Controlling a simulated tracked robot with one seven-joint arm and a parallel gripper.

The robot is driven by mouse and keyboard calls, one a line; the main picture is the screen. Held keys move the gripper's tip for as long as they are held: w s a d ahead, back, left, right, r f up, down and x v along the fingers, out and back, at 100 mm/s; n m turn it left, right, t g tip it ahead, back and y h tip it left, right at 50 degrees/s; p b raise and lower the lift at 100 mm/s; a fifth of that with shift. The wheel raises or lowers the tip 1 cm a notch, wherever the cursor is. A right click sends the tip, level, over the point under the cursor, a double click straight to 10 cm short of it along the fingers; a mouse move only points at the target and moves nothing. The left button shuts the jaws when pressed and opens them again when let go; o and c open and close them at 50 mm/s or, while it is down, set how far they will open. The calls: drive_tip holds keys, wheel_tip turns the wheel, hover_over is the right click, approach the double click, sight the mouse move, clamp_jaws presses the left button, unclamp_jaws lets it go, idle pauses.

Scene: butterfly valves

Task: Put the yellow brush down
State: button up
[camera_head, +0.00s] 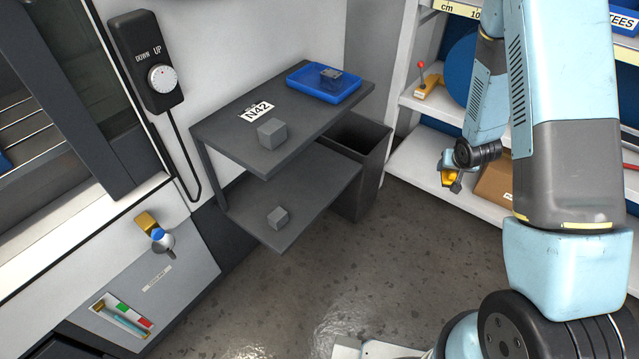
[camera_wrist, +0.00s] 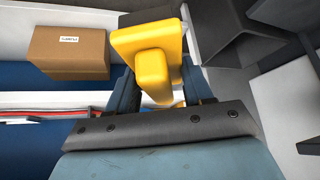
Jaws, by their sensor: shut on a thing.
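The yellow brush (camera_wrist: 150,50) is held between the two dark fingers of my gripper (camera_wrist: 160,88) in the wrist view. Its blocky yellow body fills the space between the fingers and hides their tips. In the head view my gripper (camera_head: 453,173) is small and partly behind my arm, with a bit of the yellow brush (camera_head: 448,178) showing at it. It appears in front of the white shelving at the right. The brush's bristles cannot be made out.
A cardboard box (camera_wrist: 68,52) sits on the white shelf (camera_head: 410,170). A dark two-level table (camera_head: 235,125) carries a blue tray (camera_head: 305,85) and grey cubes. A dark bin (camera_head: 365,190) stands beside it. The floor (camera_head: 310,270) in front is clear.

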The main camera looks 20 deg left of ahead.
drive_tip(key=s+a+f+n+g+y, duration=0.1)
drive_tip(key=s+a+f+n+y, duration=0.2)
drive_tip(key=a, duration=1)
drive_tip(key=s+a+f+n+g+y, duration=0.15)
drive_tip(key=s+a+n, duration=0.35)
drive_tip(key=a, duration=0.8)
drive_tip(key=s+a+f+n+g+y, duration=0.1)
drive_tip(key=s+a+f+n+g, duration=0.3)
drive_tip(key=a, duration=1)
drive_tip(key=w+a+f, duration=0.1)
drive_tip(key=w+f, duration=0.2)
drive_tip(key=w, duration=0.1)
drive_tip(key=w+a+f+t, duration=0.1)
drive_tip(key=w+f, duration=0.1)
drive_tip(key=w, duration=0.3)
drive_tip(key=w+a+f+n+t, duration=0.1)
drive_tip(key=w+a+f, duration=0.1)
drive_tip(key=w, duration=0.3)
drive_tip(key=shift+a+f, duration=0.1)
drive_tip(key=shift+f, duration=0.75)
drive_tip(key=shift+w+a+f, duration=0.1)
drive_tip(key=shift+w+f, duration=0.15)
drive_tip(key=shift+f, duration=1.45)
drive_tip(key=o, duration=1)
drive_tip(key=shift+f, duration=0.1)
